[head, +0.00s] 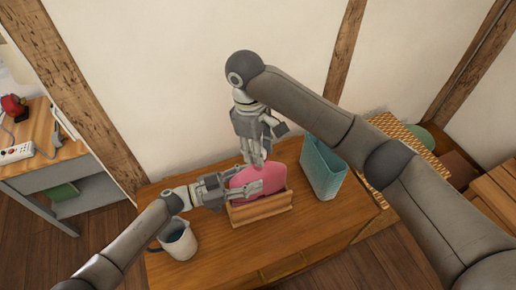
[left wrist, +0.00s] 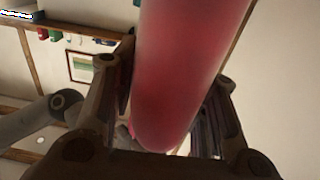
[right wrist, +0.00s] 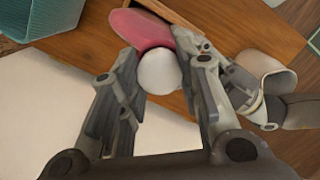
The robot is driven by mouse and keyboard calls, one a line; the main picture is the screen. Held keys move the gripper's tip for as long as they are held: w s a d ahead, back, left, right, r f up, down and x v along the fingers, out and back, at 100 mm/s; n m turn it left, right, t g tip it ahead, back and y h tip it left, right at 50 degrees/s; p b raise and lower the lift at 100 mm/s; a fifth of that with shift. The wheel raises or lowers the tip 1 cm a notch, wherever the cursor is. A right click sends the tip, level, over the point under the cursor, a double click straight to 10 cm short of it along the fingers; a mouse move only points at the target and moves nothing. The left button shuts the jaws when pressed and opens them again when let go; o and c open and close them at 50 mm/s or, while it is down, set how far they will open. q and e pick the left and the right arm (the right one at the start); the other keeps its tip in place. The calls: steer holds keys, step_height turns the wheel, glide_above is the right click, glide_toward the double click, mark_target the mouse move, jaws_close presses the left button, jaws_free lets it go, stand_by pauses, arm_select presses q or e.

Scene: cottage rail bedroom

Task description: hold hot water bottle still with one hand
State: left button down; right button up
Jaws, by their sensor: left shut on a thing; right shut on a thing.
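The pink hot water bottle (head: 262,178) rests in a wooden holder (head: 262,209) on the wooden table. My left gripper (head: 244,188) is shut on the bottle's body from the left. The left wrist view shows the bottle (left wrist: 190,70) between its fingers. My right gripper (head: 258,158) reaches down from above at the bottle's top. In the right wrist view, a white round cap-like piece (right wrist: 158,73) sits between its fingers, at the end of the pink bottle (right wrist: 142,30). The right gripper is shut on this piece; its exact contact is partly hidden.
A pale jug (head: 178,242) stands at the table's left front, close below my left arm. A teal bin (head: 322,170) stands right of the bottle. The table's front right (head: 315,232) is clear. The wall is close behind.

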steer(key=m, duration=0.5)
steer(key=shift+d+f+m+g, duration=0.1)
steer(key=shift+f+m+g, duration=0.1)
steer(key=shift+m+g, duration=0.1)
steer(key=m+y, duration=0.1)
steer(key=m, duration=0.5)
steer(key=shift+m, duration=0.3)
arm_select(q)
steer(key=shift+a, duration=0.1)
arm_select(e)
steer(key=o, duration=1.2)
steer(key=shift+f, duration=0.1)
steer(key=shift+r, duration=0.25)
steer(key=r, duration=0.4)
steer(key=w+r, duration=0.1)
steer(key=r, duration=0.6)
steer(key=shift+w+r, duration=0.2)
steer(key=shift+r, duration=0.1)
arm_select(q)
steer(key=c, duration=0.8)
jaws_free()
steer(key=shift+o, duration=0.2)
